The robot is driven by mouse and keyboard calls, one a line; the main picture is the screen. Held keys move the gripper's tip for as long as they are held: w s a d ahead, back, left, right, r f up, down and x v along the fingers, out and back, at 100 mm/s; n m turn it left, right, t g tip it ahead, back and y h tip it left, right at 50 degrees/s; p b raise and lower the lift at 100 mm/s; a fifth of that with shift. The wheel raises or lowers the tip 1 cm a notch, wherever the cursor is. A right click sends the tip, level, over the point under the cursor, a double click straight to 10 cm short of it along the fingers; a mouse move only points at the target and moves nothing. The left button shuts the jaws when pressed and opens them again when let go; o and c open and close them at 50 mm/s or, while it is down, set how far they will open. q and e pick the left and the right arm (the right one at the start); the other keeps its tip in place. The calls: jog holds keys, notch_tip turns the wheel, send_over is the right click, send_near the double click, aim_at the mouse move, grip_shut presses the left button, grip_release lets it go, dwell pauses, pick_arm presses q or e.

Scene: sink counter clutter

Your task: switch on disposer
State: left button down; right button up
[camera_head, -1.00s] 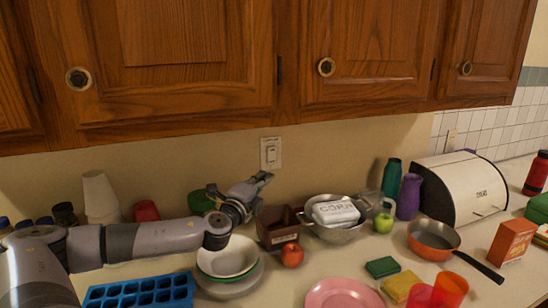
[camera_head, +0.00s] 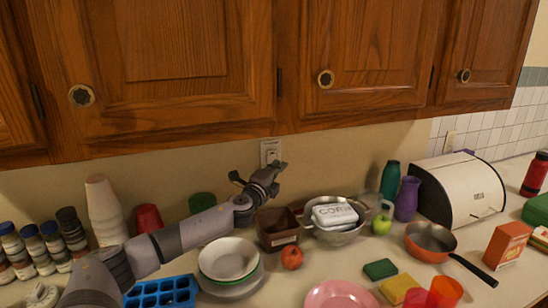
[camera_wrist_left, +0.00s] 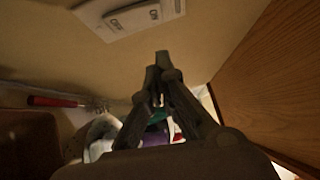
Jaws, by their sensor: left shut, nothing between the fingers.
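The wall switch plate (camera_head: 270,147) is white and sits on the beige wall under the cabinets. It also shows in the left wrist view (camera_wrist_left: 130,17), tilted along the top edge, with a raised switch and small lettering; I cannot tell which way the switch is set. My left gripper (camera_head: 278,168) is at the lower part of the plate in the head view and hides some of it. In the left wrist view its fingertips (camera_wrist_left: 161,65) are together, empty, and a little apart from the plate in the picture; contact cannot be told. My right gripper is not in view.
Wooden cabinets (camera_head: 170,62) hang just above. Stacked cups (camera_head: 103,205) and several jars stand left. The wall right of the plate is clear.

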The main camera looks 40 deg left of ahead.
aim_at(273, 159)
pick_arm(q)
jog(key=shift+w+a+r, duration=0.1)
jog(key=shift+w+a, duration=0.45)
jog(key=shift+a, duration=0.35)
jog(key=shift+w+a+r, duration=0.1)
jog(key=shift+w+a, duration=0.45)
jog(key=shift+a, duration=0.35)
jog(key=shift+p, duration=0.3)
jog(key=p, duration=0.1)
jog(key=r+p, duration=0.1)
jog(key=p, duration=0.1)
jog(key=shift+w+a+n+g, duration=0.15)
jog(key=shift+a+n+g, duration=0.15)
jog(key=shift+g, duration=0.1)
jog(key=shift+f, duration=0.3)
jog(key=shift+d+f, duration=0.1)
